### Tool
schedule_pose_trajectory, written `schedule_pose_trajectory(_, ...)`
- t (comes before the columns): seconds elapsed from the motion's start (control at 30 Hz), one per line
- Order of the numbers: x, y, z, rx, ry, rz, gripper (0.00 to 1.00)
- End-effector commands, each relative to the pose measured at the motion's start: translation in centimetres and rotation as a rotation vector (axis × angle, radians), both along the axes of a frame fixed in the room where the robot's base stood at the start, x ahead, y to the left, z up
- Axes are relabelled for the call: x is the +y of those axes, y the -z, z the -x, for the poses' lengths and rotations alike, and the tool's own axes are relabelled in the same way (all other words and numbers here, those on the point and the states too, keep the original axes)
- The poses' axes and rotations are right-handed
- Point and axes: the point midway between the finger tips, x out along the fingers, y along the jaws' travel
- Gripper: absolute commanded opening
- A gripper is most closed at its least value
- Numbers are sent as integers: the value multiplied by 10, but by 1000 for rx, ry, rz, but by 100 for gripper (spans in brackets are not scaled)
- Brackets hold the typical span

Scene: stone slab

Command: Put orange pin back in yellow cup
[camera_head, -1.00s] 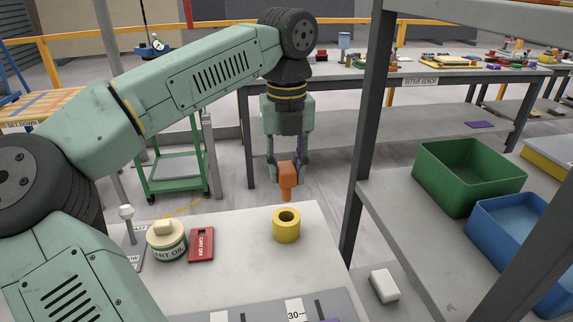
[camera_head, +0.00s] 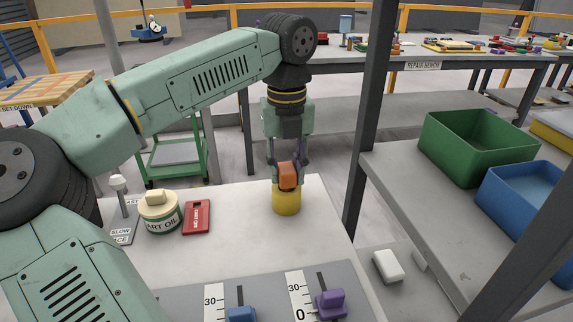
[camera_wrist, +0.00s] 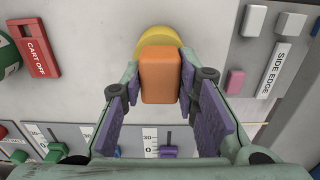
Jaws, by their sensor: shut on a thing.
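The orange pin (camera_head: 288,175) is between the purple-padded fingers of my gripper (camera_head: 287,172), which is shut on it. The pin's block-shaped head shows; its lower end is hidden, and it seems to sit in or right at the mouth of the yellow cup (camera_head: 286,201). The cup stands upright on the pale stone slab (camera_head: 250,230). In the wrist view the orange head (camera_wrist: 160,75) covers most of the yellow cup (camera_wrist: 155,43), so the cup's hole cannot be seen.
A cream pot labelled ART OIL (camera_head: 160,211) and a red CART OFF block (camera_head: 196,217) stand left of the cup. Sliders with blue (camera_head: 242,313) and purple (camera_head: 331,303) knobs are at the front. A dark shelf post (camera_head: 370,130) rises close on the right. Green (camera_head: 478,148) and blue bins (camera_head: 525,200) sit beyond.

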Motion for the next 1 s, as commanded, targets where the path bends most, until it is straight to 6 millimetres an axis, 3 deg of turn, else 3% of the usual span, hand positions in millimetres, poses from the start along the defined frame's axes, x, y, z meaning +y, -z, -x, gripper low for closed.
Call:
schedule_pose_trajectory(0.43,0,8,0,-1,0,0,0)
schedule_pose_trajectory(0.47,0,7,0,-1,0,0,29)
schedule_pose_trajectory(0.8,0,8,0,-1,0,0,51)
schedule_pose_trajectory(1.0,0,8,0,0,0,0,51)
